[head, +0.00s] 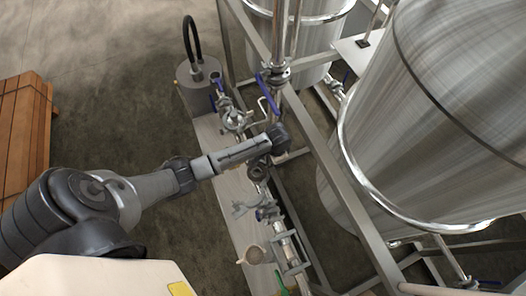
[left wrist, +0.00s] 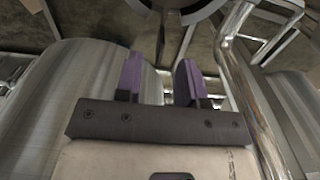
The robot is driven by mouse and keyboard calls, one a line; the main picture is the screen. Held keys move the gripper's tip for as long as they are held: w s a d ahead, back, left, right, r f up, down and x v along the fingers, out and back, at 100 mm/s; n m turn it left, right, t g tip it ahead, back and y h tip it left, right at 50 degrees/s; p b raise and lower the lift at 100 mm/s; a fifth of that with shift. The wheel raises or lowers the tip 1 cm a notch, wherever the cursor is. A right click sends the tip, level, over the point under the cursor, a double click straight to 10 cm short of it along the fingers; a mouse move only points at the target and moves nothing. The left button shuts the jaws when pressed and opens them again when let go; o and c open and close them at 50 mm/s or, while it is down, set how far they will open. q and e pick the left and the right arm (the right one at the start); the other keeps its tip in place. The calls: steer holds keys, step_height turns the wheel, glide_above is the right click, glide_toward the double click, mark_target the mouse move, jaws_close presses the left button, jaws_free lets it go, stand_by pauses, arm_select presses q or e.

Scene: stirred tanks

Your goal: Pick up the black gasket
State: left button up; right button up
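A dark ring-shaped piece (head: 257,170), which looks like the black gasket, sits along the pipe line over the pale bench in the head view, just below the end of my left arm. A dark curved ring (left wrist: 190,10) shows at the top edge of the left wrist view, partly cut off; I cannot tell whether it is the same piece. My left gripper (left wrist: 161,78) has its two purple fingers apart with nothing between them. In the head view the wrist hides its fingers. My right gripper is in neither view.
Steel tanks (head: 440,110) and frame bars (head: 345,175) stand close on the right. Pipes and blue-handled valves (head: 266,95) surround the left wrist. A grey pump-like unit (head: 197,80) with a black hose stands at the bench's far end. Wooden pallets (head: 25,125) lie left; the floor between is clear.

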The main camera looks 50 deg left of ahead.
mark_target(263, 168)
arm_select(q)
steer(key=shift+f, duration=2.05)
steer(key=shift+c, duration=0.3)
jaws_close()
